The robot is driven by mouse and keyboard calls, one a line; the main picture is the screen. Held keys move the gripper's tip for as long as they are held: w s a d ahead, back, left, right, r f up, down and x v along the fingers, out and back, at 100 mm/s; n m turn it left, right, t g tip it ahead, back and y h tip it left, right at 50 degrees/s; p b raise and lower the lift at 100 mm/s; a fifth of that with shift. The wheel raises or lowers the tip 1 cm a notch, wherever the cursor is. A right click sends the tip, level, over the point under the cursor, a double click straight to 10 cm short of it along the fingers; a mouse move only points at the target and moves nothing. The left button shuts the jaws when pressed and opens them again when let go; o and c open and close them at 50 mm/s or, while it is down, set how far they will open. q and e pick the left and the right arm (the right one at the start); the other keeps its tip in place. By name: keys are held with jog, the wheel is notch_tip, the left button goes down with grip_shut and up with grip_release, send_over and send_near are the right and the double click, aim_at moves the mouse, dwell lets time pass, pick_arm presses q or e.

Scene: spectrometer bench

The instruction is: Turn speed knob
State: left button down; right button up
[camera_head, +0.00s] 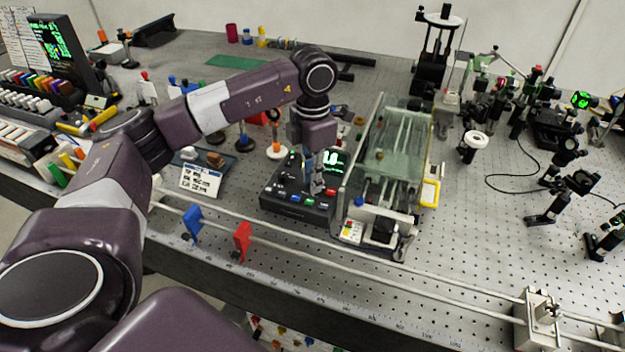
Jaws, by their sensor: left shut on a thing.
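A black control box (268,197) with a green-lit display (335,159) and a row of coloured buttons sits on the bench near the middle. My left gripper (316,190) points down over this box, from an arm that comes in from the left. Its fingers are shut at the box's top panel, to the left of the glass-covered unit. What they hold is the speed knob as far as I can judge, but the fingers hide it. My right gripper is not in view.
A glass-covered unit (392,150) stands just right of the control box. A rail with blue (192,222) and red (242,240) clamps runs along the front edge. Optical mounts crowd the right. A small sign (200,180) stands left of the box.

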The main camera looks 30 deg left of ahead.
pick_arm(q)
jog(key=shift+r+n, duration=0.1)
jog(key=shift+n, duration=1)
jog(key=c, duration=2.2)
grip_release()
jog(key=shift+o, duration=0.2)
jog(key=shift+r, duration=0.1)
notch_tip(320, 180, up, 12)
